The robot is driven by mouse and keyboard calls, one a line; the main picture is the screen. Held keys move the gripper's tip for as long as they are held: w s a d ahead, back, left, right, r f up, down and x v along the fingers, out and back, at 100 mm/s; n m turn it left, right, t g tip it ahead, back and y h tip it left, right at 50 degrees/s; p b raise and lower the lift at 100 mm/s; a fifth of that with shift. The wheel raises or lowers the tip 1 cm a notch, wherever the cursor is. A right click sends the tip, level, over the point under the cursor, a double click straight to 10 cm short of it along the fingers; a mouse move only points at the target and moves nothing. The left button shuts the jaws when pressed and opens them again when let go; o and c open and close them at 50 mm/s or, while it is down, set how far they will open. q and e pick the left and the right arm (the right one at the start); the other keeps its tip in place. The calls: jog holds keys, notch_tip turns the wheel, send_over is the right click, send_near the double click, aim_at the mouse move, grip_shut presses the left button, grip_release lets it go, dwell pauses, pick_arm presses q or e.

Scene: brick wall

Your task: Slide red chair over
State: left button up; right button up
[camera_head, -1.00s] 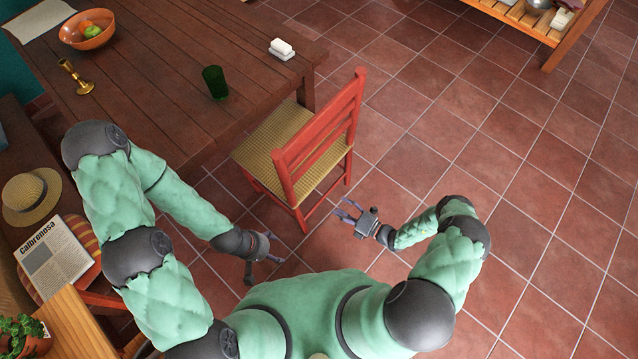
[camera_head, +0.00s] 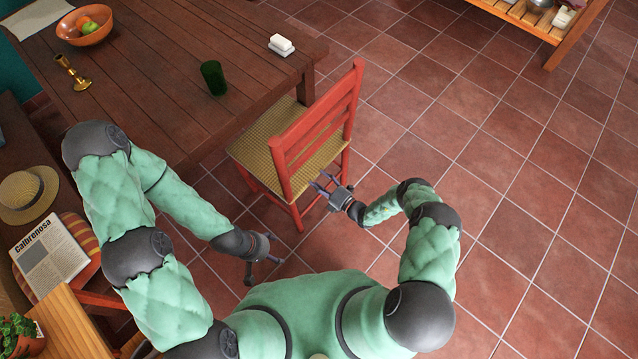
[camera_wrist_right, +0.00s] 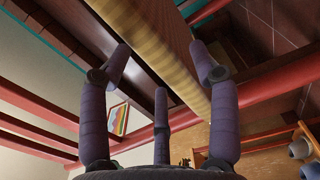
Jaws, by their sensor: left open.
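The red chair (camera_head: 322,111) with a woven yellow seat (camera_head: 268,139) stands upright on the tiles at the table's near right corner. My right gripper (camera_head: 322,182) is open beside the lower part of the chair's back. In the right wrist view its spread fingers (camera_wrist_right: 162,75) frame a pale woven edge (camera_wrist_right: 172,55), with red bars (camera_wrist_right: 265,85) crossing close by. Whether a finger touches the chair cannot be told. My left gripper (camera_head: 272,260) is open and empty, low and left of the chair.
The dark wooden table (camera_head: 150,70) is behind and left of the chair, holding a fruit bowl (camera_head: 97,36), a candlestick (camera_head: 72,73), a green glass (camera_head: 213,78) and a white dish (camera_head: 281,45). A bench with a hat (camera_head: 27,193) is at left. The floor at right is clear.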

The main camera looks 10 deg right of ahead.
jog(key=shift+x, duration=0.95)
jog(key=shift+r, duration=0.1)
grip_shut()
jog(key=shift+b, duration=0.3)
jog(key=shift+f, duration=0.2)
jog(key=shift+s+f, duration=0.15)
